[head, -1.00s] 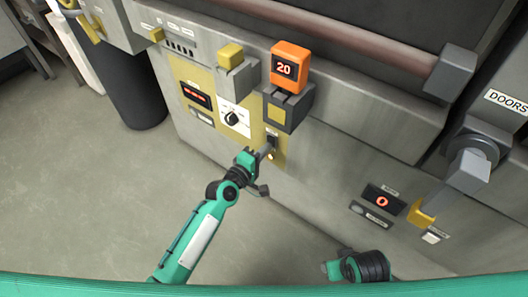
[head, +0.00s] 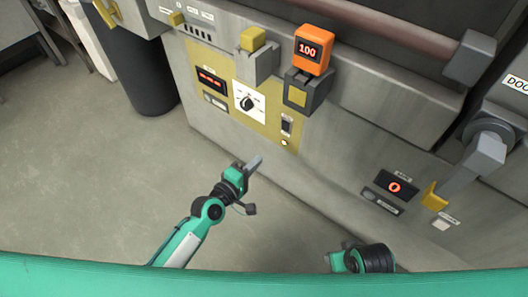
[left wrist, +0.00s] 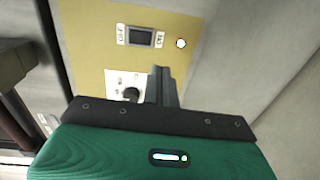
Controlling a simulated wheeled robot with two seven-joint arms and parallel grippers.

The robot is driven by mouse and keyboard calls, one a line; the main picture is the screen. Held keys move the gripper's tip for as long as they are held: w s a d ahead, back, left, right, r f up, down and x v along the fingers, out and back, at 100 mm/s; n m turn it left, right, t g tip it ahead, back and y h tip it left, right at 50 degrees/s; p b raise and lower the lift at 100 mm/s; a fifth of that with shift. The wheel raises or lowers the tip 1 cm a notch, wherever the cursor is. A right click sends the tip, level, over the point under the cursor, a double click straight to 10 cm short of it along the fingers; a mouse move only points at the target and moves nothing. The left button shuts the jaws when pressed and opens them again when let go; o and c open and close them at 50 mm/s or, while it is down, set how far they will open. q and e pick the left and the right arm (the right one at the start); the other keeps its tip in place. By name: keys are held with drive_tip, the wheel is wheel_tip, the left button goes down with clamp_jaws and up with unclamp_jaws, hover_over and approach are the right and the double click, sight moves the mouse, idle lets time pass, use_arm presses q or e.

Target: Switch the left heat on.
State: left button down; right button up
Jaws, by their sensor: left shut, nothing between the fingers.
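The rocker switch (head: 287,125) sits on the yellow panel (head: 262,128) on the front of the grey machine. A small lamp (head: 284,143) below it glows. In the left wrist view the switch (left wrist: 140,37) and the bright lamp (left wrist: 181,43) show at the top. My left gripper (head: 256,163) is shut and empty, below and left of the switch, apart from it. Its shut fingers (left wrist: 161,85) partly cover the knob plate in the wrist view. My right gripper (head: 342,260) is low in the head view, and its jaws cannot be made out.
A black knob (head: 247,103) on a white plate and a red display (head: 211,79) are left of the switch. An orange unit (head: 312,49) reading 100 juts out above. A second red display (head: 396,187) is at right.

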use_arm(q)
drive_tip(key=shift+f+v, duration=0.25)
drive_tip(key=shift+v, duration=0.75)
use_arm(e)
drive_tip(key=shift+s+r, duration=0.1)
drive_tip(key=shift+r, duration=0.2)
drive_tip(key=shift+a+f, duration=0.15)
